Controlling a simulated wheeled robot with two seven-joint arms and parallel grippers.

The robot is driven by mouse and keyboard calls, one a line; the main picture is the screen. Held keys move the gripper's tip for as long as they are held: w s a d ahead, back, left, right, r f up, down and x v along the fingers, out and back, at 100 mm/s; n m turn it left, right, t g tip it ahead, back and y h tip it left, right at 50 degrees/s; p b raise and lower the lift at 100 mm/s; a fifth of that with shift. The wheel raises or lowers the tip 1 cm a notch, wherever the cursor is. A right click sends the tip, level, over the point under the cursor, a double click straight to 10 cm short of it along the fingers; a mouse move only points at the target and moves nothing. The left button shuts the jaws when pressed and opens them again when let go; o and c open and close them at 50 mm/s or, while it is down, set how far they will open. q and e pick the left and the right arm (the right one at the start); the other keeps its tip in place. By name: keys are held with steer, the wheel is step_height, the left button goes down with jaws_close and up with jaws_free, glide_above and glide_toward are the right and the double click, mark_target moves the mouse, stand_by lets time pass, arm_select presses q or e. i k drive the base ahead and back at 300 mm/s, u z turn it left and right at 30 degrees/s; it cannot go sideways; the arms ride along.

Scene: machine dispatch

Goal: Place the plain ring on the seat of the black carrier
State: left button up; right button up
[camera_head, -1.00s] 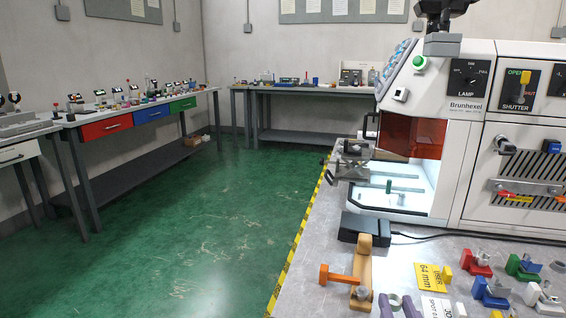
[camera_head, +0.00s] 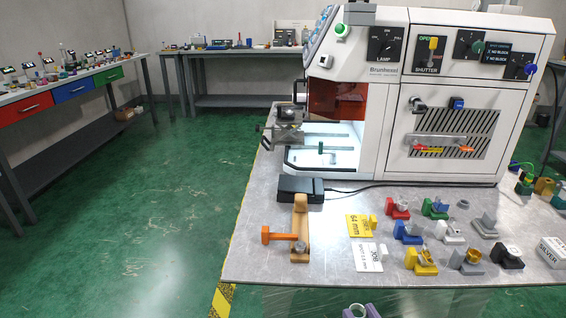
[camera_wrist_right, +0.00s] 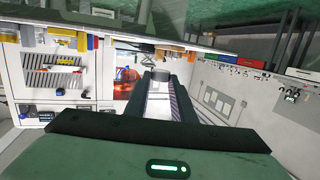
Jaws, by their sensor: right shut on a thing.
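My right gripper (camera_head: 357,311) shows at the bottom edge of the head view, in front of the table; only its purple fingertips are visible. It is shut on a small silver ring, the plain ring (camera_head: 358,309), which is partly cut off by the frame edge. In the right wrist view, the two dark fingers (camera_wrist_right: 160,90) hold the grey ring (camera_wrist_right: 160,74) at their tips. The black carrier (camera_head: 508,260) stands at the right front of the table, apart from the gripper. Its seat is too small to read clearly. My left gripper is not in view.
Red (camera_head: 397,209), blue (camera_head: 408,234), yellow (camera_head: 420,262) and other carriers stand close together on the table. A wooden stand with an orange handle (camera_head: 280,236) is to the left. The white machine (camera_head: 450,100) stands behind. Clear tabletop lies at the front middle.

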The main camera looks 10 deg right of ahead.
mark_target(290, 112)
steer(key=k, duration=0.4)
steer(key=u, duration=0.75)
steer(key=i, duration=5.9)
steer(key=z, duration=3.95)
steer(key=i, duration=0.8)
steer(key=u, duration=0.1)
